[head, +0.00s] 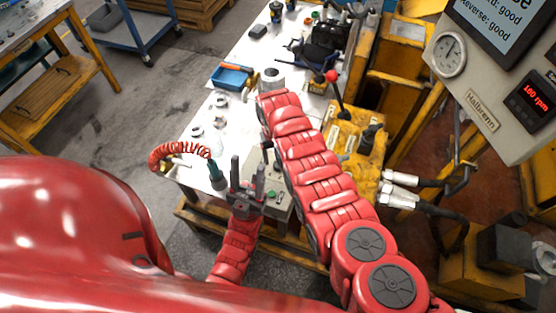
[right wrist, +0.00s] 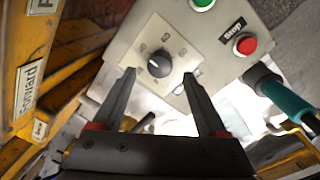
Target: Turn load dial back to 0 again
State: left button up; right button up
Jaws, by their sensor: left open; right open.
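The load dial (right wrist: 159,64) is a round black knob on a pale square plate in the right wrist view. A small white mark shows on the knob's left side; the plate's markings are too blurred to read. My right gripper (right wrist: 159,75) is open and empty, its fingertips on either side of the knob in the picture, just short of it; contact cannot be told. The dial's control box (head: 277,194) is partly hidden by my arms in the head view. My left gripper (head: 247,165) is open, fingers upward, in front of the box.
A green button (right wrist: 203,3) and red stop button (right wrist: 245,45) sit near the dial. A teal-handled tool (right wrist: 290,100) lies close on the right. A red-knobbed lever (head: 332,77) rises from the yellow machine. A gauge panel (head: 480,108) stands at right.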

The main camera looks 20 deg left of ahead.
aim_at(278, 164)
notch_tip(278, 164, down, 3)
jog(key=shift+b, duration=1.25)
jog(key=shift+w+d+f, duration=0.1)
jog(key=shift+f, duration=0.15)
jog(key=shift+r, duration=0.1)
jog(key=shift+c, duration=0.2)
grip_shut()
